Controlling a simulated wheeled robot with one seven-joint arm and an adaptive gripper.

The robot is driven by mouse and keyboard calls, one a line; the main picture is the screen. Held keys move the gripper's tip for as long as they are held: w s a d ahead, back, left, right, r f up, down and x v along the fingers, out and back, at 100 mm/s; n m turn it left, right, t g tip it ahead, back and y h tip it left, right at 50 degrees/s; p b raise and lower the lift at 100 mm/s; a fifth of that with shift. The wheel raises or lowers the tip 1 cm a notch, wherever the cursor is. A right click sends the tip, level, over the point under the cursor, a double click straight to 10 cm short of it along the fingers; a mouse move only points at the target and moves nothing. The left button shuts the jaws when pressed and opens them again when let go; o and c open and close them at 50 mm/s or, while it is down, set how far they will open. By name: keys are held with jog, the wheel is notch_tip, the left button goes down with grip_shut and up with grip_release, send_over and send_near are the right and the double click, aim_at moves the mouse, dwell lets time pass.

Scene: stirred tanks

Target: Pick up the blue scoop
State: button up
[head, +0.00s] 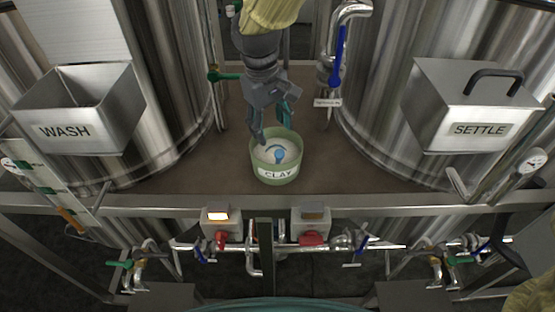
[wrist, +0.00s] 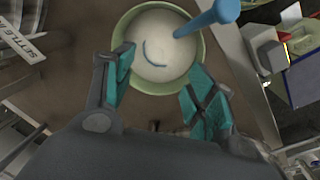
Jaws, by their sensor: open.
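The blue scoop (wrist: 207,20) stands in a green tub labelled CLAY (head: 276,173), its handle sticking up out of pale powder. In the head view the scoop shows as a small blue knob (head: 280,155) with a dark curved edge beside it. In the wrist view a blue arc of it shows in the powder, and the tub's rim (wrist: 201,66) is around it. My gripper (head: 272,122) is open and empty, just behind and above the tub in the head view. In the wrist view my teal-padded fingers (wrist: 160,90) are apart near the tub's rim, with the handle beyond them.
The brown platform (head: 180,169) around the tub is clear. Large steel tanks stand on both sides. A WASH bin (head: 104,128) is at left, and a lidded SETTLE box (head: 440,128) is at right. A rail with valves and pipes (head: 385,247) runs along the front.

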jog(key=p, duration=0.2)
send_over(274, 162)
jog(key=shift+s+a+f, duration=0.1)
jog(key=shift+s+f, duration=0.1)
jog(key=shift+f, duration=1.3)
jog(key=shift+s+f, duration=0.15)
jog(key=shift+f, duration=1.35)
jog(key=shift+w+f+p, duration=0.25)
jog(key=shift+f+p, duration=0.25)
jog(key=shift+f, duration=0.75)
jog(key=shift+w+f+p, duration=0.2)
jog(key=shift+f+p, duration=0.25)
jog(key=shift+f, duration=0.8)
jog(key=c, duration=0.7)
